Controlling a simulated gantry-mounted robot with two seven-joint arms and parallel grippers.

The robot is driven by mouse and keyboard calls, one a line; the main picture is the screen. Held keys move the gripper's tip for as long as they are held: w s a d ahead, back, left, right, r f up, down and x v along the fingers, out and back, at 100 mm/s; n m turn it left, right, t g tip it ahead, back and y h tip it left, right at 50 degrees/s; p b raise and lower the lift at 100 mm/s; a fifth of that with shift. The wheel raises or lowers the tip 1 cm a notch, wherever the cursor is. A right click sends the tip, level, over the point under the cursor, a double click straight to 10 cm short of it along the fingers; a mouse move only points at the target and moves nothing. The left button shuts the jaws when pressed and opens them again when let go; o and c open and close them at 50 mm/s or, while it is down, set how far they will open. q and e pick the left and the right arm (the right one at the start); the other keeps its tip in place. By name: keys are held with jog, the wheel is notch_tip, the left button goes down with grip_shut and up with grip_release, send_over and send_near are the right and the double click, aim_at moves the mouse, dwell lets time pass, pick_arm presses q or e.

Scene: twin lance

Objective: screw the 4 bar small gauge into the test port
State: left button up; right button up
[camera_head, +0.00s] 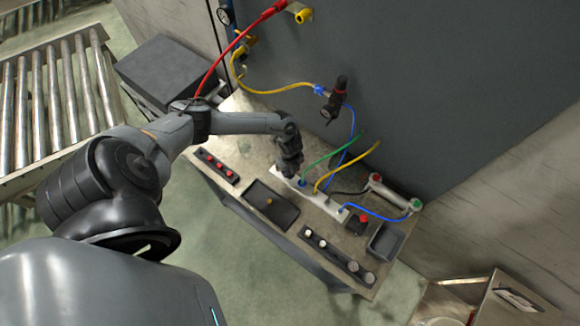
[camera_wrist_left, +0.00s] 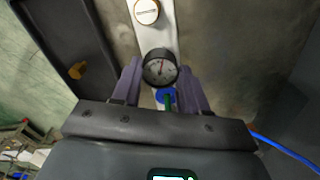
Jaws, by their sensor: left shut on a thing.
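My left gripper (camera_head: 290,172) points down at the left end of the white port block (camera_head: 322,203) on the bench. The dial reading is too small to make out. The gauge is over the white block (camera_wrist_left: 158,36); I cannot tell whether its thread is in a port. A round white slotted fitting (camera_wrist_left: 146,12) sits on the block beyond it. My right gripper is not in view.
Green, yellow and blue hoses (camera_head: 345,158) rise close to the gripper. A dark tray (camera_head: 255,194) holds a brass piece (camera_head: 269,202). A rack of round parts (camera_head: 337,257), a red-capped rack (camera_head: 217,166), a red button (camera_head: 363,217) and a grey bin (camera_head: 386,241) stand around.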

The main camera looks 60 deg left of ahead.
pick_arm(q)
jog(key=shift+f+m+b, duration=0.1)
jog(key=shift+m+b, duration=0.2)
jog(key=m+b, duration=0.2)
jog(key=m, duration=0.1)
jog(key=m+b, duration=0.3)
jog(key=m, duration=0.1)
jog(key=m+b, duration=0.3)
jog(key=m, duration=0.1)
jog(key=shift+w+f, duration=0.1)
jog(key=shift+f, duration=0.2)
jog(key=m+b, duration=0.8)
jog(key=m, duration=0.3)
jog(key=shift+r+m+b, duration=0.25)
jog(key=shift+m+b, duration=0.55)
jog(key=shift+m, duration=0.3)
jog(key=shift+r, duration=0.15)
jog(key=o, duration=1.1)
jog(key=shift+c, duration=0.2)
